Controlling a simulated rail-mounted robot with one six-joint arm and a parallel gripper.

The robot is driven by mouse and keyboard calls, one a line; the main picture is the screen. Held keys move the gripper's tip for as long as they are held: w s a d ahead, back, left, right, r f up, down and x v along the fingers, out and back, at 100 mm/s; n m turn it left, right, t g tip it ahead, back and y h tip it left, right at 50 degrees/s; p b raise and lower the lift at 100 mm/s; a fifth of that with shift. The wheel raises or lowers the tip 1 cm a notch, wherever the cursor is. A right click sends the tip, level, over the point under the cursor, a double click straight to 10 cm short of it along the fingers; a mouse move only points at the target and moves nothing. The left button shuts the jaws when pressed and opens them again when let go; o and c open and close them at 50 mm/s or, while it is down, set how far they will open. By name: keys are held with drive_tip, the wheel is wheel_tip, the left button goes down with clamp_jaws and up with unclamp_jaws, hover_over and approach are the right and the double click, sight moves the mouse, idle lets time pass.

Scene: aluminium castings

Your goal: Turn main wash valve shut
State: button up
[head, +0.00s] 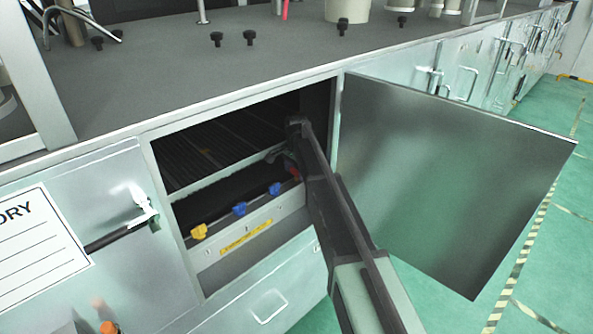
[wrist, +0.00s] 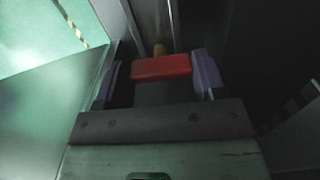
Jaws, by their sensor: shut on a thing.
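My gripper (wrist: 160,72) is shut on a red valve handle (wrist: 162,67), which sits crosswise between its two purple fingers in the wrist view. A small yellowish stem shows just beyond the handle. In the head view, my gripper (head: 285,158) is inside the open cabinet at the right end of a row of valves, and the arm hides most of it. Only a little red shows there beside the fingers. Two blue valve handles (head: 240,208) and a yellow one (head: 199,231) stand to the left along the same panel. I cannot read which valve is the main wash.
The cabinet door (head: 450,185) stands wide open on the right, close beside my arm. The grey benchtop (head: 270,60) is above the opening. A yellow label strip (head: 245,238) is on the valve panel (head: 275,222). Green floor (head: 540,240) lies free to the right.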

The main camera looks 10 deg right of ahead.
sight(296, 170)
drive_tip(key=o, duration=0.9)
wheel_tip(296, 170, up, 11)
drive_tip(key=p, duration=1.1)
drive_tip(key=shift+f, duration=0.1)
